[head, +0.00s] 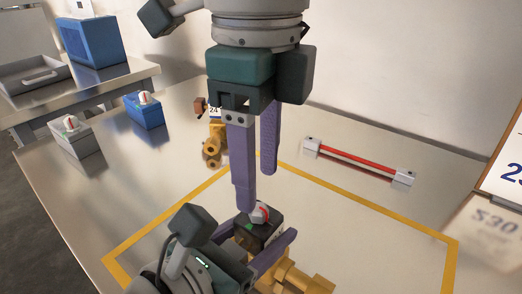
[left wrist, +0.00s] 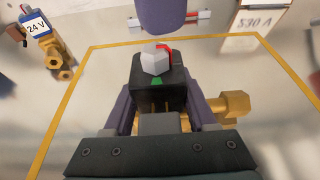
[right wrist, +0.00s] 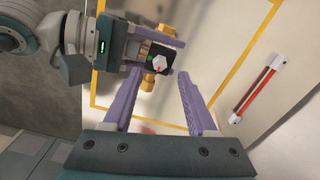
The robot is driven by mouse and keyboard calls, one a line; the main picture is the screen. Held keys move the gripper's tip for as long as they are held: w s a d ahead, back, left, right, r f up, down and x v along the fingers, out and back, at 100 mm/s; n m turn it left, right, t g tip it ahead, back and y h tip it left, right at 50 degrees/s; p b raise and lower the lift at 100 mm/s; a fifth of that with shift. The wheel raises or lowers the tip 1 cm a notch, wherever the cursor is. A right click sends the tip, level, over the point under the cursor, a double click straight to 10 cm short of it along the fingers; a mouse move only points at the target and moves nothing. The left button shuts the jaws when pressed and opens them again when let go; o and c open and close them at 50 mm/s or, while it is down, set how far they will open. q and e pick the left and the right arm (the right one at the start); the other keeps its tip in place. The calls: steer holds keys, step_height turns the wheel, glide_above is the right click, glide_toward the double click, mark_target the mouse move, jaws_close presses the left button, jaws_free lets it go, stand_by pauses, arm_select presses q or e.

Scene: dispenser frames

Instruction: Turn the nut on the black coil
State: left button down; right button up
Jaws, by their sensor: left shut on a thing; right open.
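The black coil (head: 262,232) sits on a brass valve body (head: 300,283) inside the yellow outline. On its top is a light grey nut (head: 259,211) with a red mark; it also shows in the left wrist view (left wrist: 155,60) and the right wrist view (right wrist: 160,62). My left gripper (left wrist: 160,95) is shut on the black coil, one purple finger on each side. My right gripper (head: 257,190) is open and points down, its fingers above and around the area of the nut, not touching it as far as I can see. In the right wrist view the nut lies beyond the open fingers.
A blue coil (head: 144,110) and a grey coil (head: 76,138) stand at the left. A brass valve with a 24 V tag (head: 213,140) stands behind. A red bar with grey ends (head: 360,162) lies at the right.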

mark_target(258, 206)
step_height(258, 206, up, 8)
stand_by(0.5)
arm_select(q)
steer(key=shift+c, duration=0.6)
jaws_free()
